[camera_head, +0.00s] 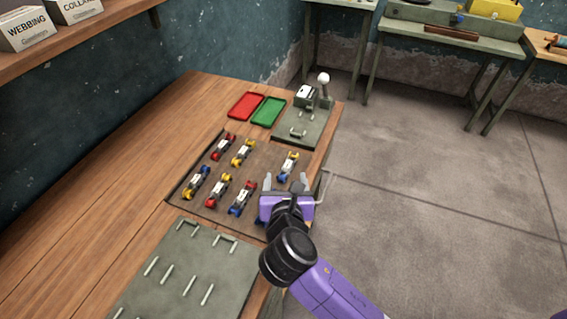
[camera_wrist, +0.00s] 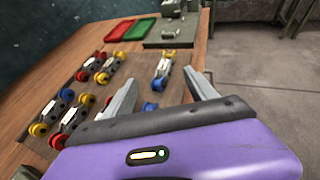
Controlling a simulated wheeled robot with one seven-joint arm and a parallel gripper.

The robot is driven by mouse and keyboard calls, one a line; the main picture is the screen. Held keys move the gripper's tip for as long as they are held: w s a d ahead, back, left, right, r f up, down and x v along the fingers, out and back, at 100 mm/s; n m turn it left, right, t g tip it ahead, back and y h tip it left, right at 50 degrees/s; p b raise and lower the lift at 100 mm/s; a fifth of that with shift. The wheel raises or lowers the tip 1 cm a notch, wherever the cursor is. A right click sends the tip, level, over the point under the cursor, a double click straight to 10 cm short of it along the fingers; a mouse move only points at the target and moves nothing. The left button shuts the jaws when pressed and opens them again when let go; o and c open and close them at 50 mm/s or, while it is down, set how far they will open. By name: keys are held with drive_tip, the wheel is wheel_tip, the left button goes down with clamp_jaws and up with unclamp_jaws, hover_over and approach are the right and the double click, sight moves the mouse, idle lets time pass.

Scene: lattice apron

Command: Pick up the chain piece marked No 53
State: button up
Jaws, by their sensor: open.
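Several chain pieces with white labels and coloured ends lie on a dark mat (camera_head: 207,205) on the wooden bench. The labels are too small to read, so I cannot tell which is No 53. One piece with yellow and blue ends (camera_head: 288,165) lies apart at the right; it also shows in the wrist view (camera_wrist: 163,69). My gripper (camera_head: 286,180) is open above the mat's right side, its fingertips close to that piece. In the wrist view, my gripper (camera_wrist: 162,78) has that piece beyond and between its fingertips. Another blue part (camera_wrist: 151,106) shows between the fingers, mostly hidden.
Other pieces stand left of my gripper, including a red-and-blue one (camera_head: 243,198) close by. A red tray (camera_head: 245,106), a green tray (camera_head: 268,111) and a grey fixture (camera_head: 300,128) are behind. A grey pegged plate (camera_head: 187,275) lies in front. The bench's right edge is near my gripper.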

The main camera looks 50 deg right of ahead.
sight(288, 165)
drive_tip(key=x, duration=0.3)
drive_tip(key=p+x, duration=0.1)
drive_tip(key=x, duration=0.3)
drive_tip(key=shift+s+d, duration=0.15)
drive_tip(key=shift+d, duration=0.2)
clamp_jaws()
